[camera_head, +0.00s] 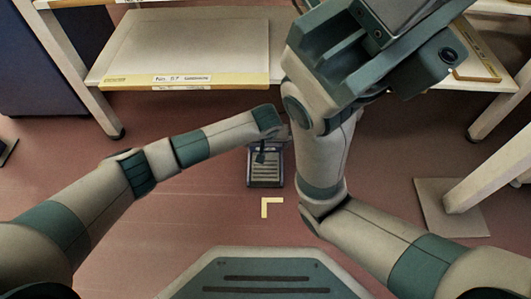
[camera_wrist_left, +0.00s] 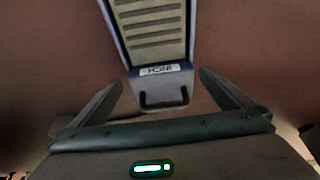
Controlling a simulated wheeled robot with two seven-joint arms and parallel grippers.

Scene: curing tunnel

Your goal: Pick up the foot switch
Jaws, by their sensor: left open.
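The foot switch (camera_head: 266,177) lies on the reddish floor, a dark-framed pedal with a ribbed tread. In the left wrist view the foot switch (camera_wrist_left: 152,28) shows its ribbed pale top, blue-grey frame, an "INCH" label and a dark wire-like handle (camera_wrist_left: 164,104) at its near end. My left gripper (camera_head: 261,152) reaches down over the far end of the switch in the head view. In the wrist view its fingers (camera_wrist_left: 162,80) are apart, one on each side of the handle, with no visible contact. My right arm is raised close to the head camera; its fingertips cannot be made out.
A low shelf (camera_head: 190,50) with a yellow-edged, labelled front stands behind the switch. Table legs (camera_head: 490,170) rise at the right, one on a pale floor plate (camera_head: 440,205). A yellow corner mark (camera_head: 270,206) is on the floor nearer me. The floor left of the switch is clear.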

